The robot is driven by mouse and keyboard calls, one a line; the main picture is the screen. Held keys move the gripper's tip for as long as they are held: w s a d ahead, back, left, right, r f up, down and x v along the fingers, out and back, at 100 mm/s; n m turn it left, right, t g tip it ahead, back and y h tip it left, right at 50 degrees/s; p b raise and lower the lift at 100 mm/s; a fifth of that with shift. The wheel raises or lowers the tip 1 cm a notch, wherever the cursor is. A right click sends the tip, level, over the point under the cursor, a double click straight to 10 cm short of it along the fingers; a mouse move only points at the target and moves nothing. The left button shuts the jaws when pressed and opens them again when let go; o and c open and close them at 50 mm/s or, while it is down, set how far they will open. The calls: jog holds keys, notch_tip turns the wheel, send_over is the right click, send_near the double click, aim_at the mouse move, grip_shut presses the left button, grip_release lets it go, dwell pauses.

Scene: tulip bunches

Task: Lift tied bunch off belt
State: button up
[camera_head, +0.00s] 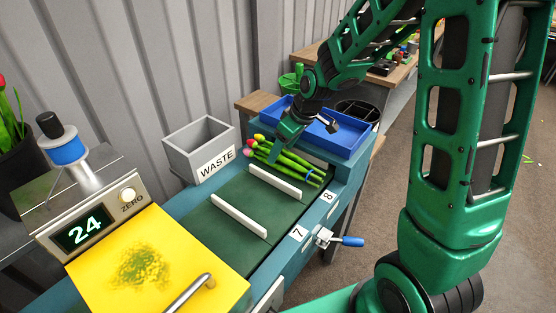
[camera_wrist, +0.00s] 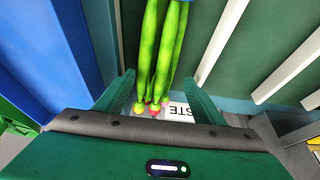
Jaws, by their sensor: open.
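The tied bunch (camera_head: 290,163) of tulips lies on the green belt (camera_head: 203,235), beyond the far white divider. Its pink, red and yellow heads point left toward the waste bin, and a bluish band shows near the stem ends. In the wrist view the green stems (camera_wrist: 163,42) run between the two fingers, with the heads near the palm and a bit of blue at the top edge. My gripper (camera_wrist: 158,82) is open. In the head view it hangs just over the bunch and hides part of it. I cannot tell whether the fingers reach down around the stems.
A blue tray (camera_head: 345,140) stands right behind the bunch. A grey WASTE bin (camera_head: 192,162) is at the belt's left side. White dividers (camera_head: 238,215) cross the belt. A scale reading 24 (camera_head: 84,232) and a yellow pad (camera_head: 185,250) are at the near left.

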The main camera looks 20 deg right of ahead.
jog(key=shift+x, duration=1.95)
jog(key=shift+w+a, duration=0.1)
jog(key=shift+w, duration=0.05)
jog(key=c, duration=1.2)
jog(key=shift+r, duration=0.15)
